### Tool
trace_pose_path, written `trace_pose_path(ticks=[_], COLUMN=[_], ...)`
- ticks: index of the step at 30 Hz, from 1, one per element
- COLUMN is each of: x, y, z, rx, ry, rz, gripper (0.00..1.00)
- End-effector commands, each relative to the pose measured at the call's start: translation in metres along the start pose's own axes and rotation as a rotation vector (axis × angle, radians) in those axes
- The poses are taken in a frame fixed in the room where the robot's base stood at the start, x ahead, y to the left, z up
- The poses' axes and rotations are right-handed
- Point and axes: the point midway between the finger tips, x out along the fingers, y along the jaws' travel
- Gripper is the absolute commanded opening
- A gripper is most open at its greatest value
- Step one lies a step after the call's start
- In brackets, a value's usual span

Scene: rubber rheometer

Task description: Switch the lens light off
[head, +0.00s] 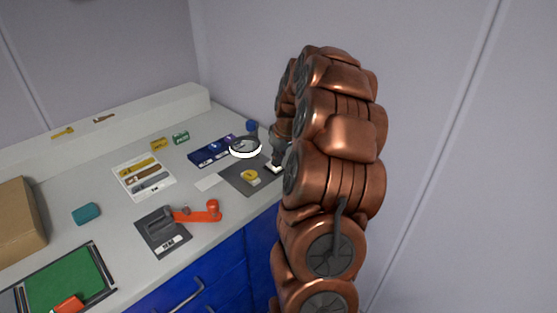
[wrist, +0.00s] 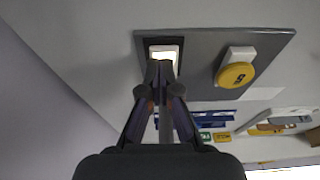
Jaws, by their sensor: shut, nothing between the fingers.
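The lens light (head: 245,153), a round lens with a bright white lower rim, stands over a dark grey plate (head: 235,178) at the back right of the bench. In the wrist view the plate (wrist: 205,45) carries a bright white rocker-like switch (wrist: 164,49) in a black frame and a yellow round knob (wrist: 236,76). The knob also shows in the head view (head: 250,177). My gripper (wrist: 160,68) is shut and empty, its tips at the switch's near edge and hiding part of it. I cannot tell whether they touch.
A blue box (head: 212,151) lies behind the plate. A red-handled device (head: 197,214) stands on another grey plate to the left. A white tool card (head: 145,177), a teal block (head: 86,214) and a cardboard box (head: 18,222) lie farther left. A wall rises behind the bench.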

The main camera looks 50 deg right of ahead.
Motion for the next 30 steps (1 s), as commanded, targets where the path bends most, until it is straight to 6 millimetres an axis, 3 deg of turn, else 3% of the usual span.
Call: trace_pose_path(ticks=[8, 18, 24, 30], x=[-0.042, -0.106, -0.129, -0.136], y=[-0.001, -0.001, -0.001, -0.002], z=[-0.009, -0.003, 0.0, 0.001], rx=[-0.005, -0.003, -0.004, -0.003], ry=[0.006, 0.008, 0.005, 0.002], rz=[0.004, 0.005, 0.003, 0.002], gripper=[0.0, 0.0, 0.0, 0.0])
